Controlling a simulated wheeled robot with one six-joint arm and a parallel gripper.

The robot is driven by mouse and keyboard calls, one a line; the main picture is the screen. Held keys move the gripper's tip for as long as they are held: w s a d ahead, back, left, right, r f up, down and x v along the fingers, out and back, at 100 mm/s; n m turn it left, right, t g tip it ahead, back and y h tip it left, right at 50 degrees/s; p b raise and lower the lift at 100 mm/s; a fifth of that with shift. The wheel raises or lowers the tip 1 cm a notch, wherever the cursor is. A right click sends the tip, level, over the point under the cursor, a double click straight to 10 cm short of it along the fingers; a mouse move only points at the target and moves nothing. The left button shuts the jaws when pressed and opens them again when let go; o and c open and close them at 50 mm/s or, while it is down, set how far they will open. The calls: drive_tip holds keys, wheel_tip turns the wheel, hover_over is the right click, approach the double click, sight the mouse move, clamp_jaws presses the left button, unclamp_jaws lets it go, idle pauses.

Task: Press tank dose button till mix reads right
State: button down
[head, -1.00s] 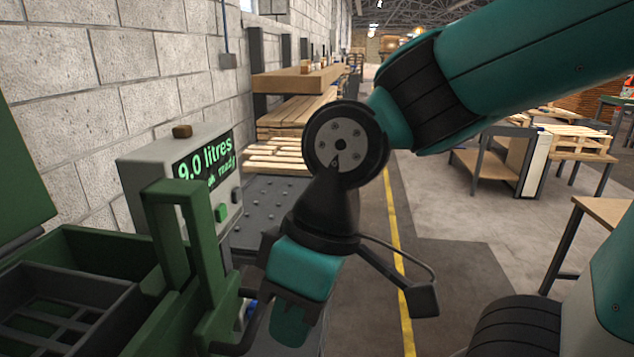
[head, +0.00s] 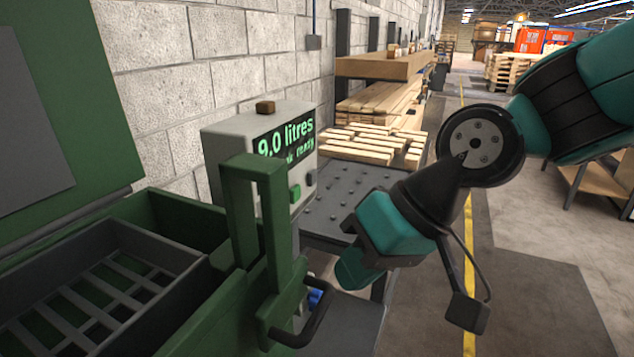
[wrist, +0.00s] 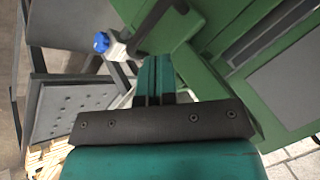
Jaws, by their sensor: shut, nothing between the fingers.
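The grey control box (head: 222,150) stands behind the green tank (head: 190,218) in the head view. Its display (head: 288,138) reads "9.0 litres" in green. A second line ends in "ready", its start hidden by the green upright frame (head: 277,215). A green button (head: 295,193) and a dark knob or button (head: 311,178) sit on the box's front. My gripper (head: 355,276) is shut and empty, pointing down to the right of the tank's dark handle (head: 308,335), apart from the buttons. The wrist view shows its fingers (wrist: 154,78) together near the tank's side.
The tank's lid (head: 90,120) is open, with a grey slatted basket (head: 150,258) inside. A blue cap (wrist: 101,42) on a fitting is beside the fingers. A dark studded table (head: 350,205) and stacked planks (head: 385,100) stand behind.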

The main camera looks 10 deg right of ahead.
drive_tip(key=w+a+f+m+t+y+b, duration=0.2)
drive_tip(key=w+m+t+y, duration=0.15)
drive_tip(key=w+m, duration=0.55)
drive_tip(key=m+t+h+b, duration=0.2)
drive_tip(key=m+t, duration=0.7)
drive_tip(key=m, duration=0.1)
approach(312, 177)
drive_tip(key=s+a, duration=0.2)
drive_tip(key=w+d+f+m+t+h+b, duration=0.1)
drive_tip(key=w+d+m+t+h, duration=0.3)
drive_tip(key=d+m, duration=0.4)
drive_tip(key=shift+d+f+m+h, duration=0.3)
drive_tip(key=shift+f+m+h, duration=0.4)
drive_tip(key=shift+f+h, duration=0.15)
drive_tip(key=shift+a+r, duration=0.1)
drive_tip(key=w+a+p, duration=0.5)
drive_tip(key=a+p, duration=0.2)
drive_tip(key=p, duration=1)
drive_tip(key=shift+p, duration=0.4)
